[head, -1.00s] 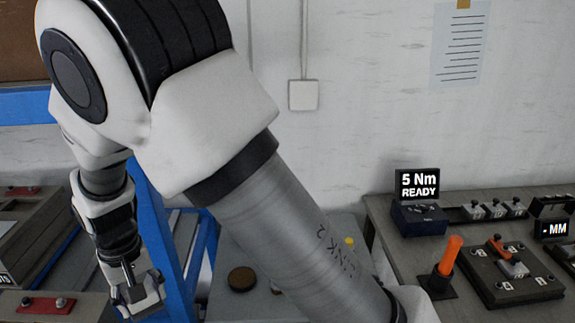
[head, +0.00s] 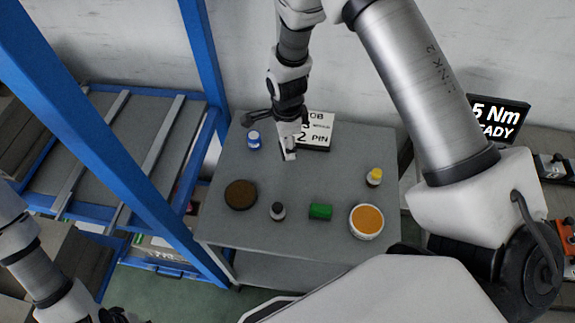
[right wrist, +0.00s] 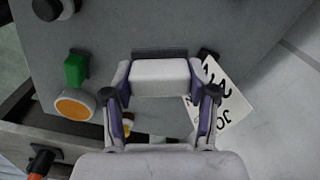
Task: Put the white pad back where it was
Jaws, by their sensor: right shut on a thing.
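The white pad (right wrist: 160,78) is a pale block between the fingers of my right gripper (right wrist: 160,105) in the right wrist view. The gripper is shut on it. In the head view my right gripper (head: 289,150) points down over the back middle of the grey table, and the pad (head: 290,155) shows small and partly hidden at its tip. I cannot tell how far it is above the tabletop. My left gripper (head: 108,315) is only partly in view at the bottom left edge, and its fingers are not clear.
A blue frame (head: 120,200) stands left.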

